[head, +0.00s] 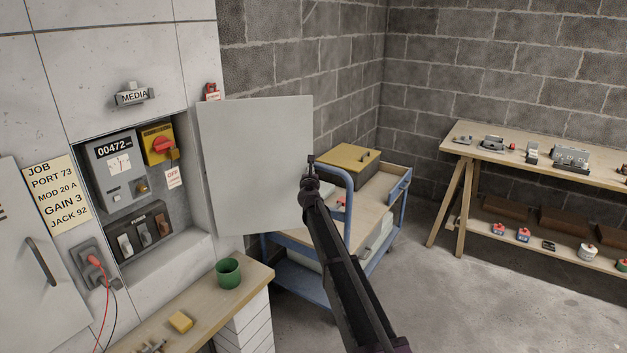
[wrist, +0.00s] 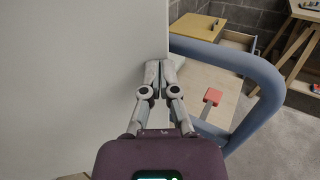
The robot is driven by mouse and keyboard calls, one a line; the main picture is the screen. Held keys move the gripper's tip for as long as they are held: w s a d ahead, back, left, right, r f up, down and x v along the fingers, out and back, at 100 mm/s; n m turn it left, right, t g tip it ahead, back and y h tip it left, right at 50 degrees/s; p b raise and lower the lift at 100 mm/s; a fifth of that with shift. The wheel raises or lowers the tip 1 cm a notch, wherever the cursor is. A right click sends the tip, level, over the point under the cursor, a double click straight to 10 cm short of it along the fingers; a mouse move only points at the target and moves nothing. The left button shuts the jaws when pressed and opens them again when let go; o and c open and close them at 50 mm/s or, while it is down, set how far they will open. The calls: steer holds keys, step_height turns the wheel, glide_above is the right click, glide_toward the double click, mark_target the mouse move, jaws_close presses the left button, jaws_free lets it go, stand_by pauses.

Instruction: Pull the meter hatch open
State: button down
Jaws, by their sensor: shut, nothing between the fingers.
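The meter hatch (head: 255,165) is a plain pale panel standing swung out from the wall. Its near side edge is by the recess, which lies open with the grey meter (head: 120,170) showing 00472 inside. My gripper (head: 310,160) is at the hatch's free right edge. In the wrist view the hatch (wrist: 70,80) fills the left side. My gripper (wrist: 159,64) shows there with its fingertips together and empty, along the hatch edge. I cannot tell if they touch it. No hatch handle is visible.
A blue cart (head: 290,275) with a curved rail (wrist: 240,65) stands behind and right of the hatch, close to my gripper. A workbench (head: 470,145) stands at the right; floor between is clear.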

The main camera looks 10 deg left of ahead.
steer(key=shift+w+a, duration=0.35)
steer(key=shift+w, duration=0.35)
steer(key=shift+w+a, duration=0.35)
steer(key=shift+w, duration=0.35)
steer(key=shift+w+a, duration=0.35)
steer(key=shift+w, duration=0.35)
steer(key=s+d, duration=0.7)
steer(key=s, duration=0.5)
steer(key=shift+s, duration=0.15)
